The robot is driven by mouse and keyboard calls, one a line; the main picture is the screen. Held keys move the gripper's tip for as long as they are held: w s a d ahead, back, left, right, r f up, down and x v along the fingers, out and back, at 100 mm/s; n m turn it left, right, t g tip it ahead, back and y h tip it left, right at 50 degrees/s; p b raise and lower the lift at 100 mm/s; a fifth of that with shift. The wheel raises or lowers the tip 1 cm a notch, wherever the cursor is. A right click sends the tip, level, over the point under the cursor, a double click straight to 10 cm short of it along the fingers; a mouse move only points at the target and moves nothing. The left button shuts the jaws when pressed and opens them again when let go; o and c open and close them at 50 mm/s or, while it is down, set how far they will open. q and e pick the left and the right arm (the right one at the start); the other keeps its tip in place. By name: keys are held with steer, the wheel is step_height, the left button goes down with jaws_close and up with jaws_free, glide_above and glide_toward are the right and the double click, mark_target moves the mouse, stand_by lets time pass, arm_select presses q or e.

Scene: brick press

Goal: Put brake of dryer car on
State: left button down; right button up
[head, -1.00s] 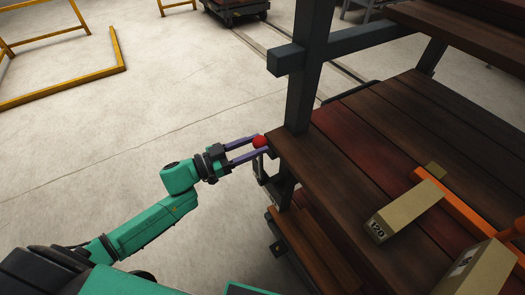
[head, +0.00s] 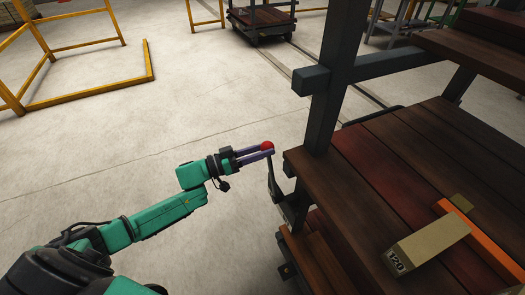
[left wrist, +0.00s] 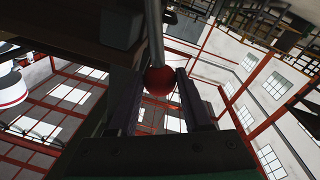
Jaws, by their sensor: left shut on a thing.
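The dryer car (head: 400,185) stands on the right, with dark wooden plank decks on a grey steel frame. Its brake lever (head: 272,178) is a dark bar at the car's near left corner, topped by a red ball knob (head: 267,146). My left gripper (head: 262,152) is shut on the red knob. In the left wrist view the knob (left wrist: 159,81) sits between the two fingers (left wrist: 158,100), with the lever's rod running up from it. My right gripper is not in view.
A tan brick marked 120 (head: 427,249) lies on the deck beside an orange bar (head: 490,238). A yellow rail frame (head: 85,88) stands at the upper left. Another car (head: 262,20) is on rails at the back. The floor left of the dryer car is clear.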

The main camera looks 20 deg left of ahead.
arm_select(q)
steer(key=shift+w+a, duration=0.1)
steer(key=shift+c, duration=2.2)
jaws_free()
steer(key=shift+o, duration=0.5)
steer(key=v, duration=1.4)
steer(key=shift+a, duration=0.25)
steer(key=shift+f, duration=0.1)
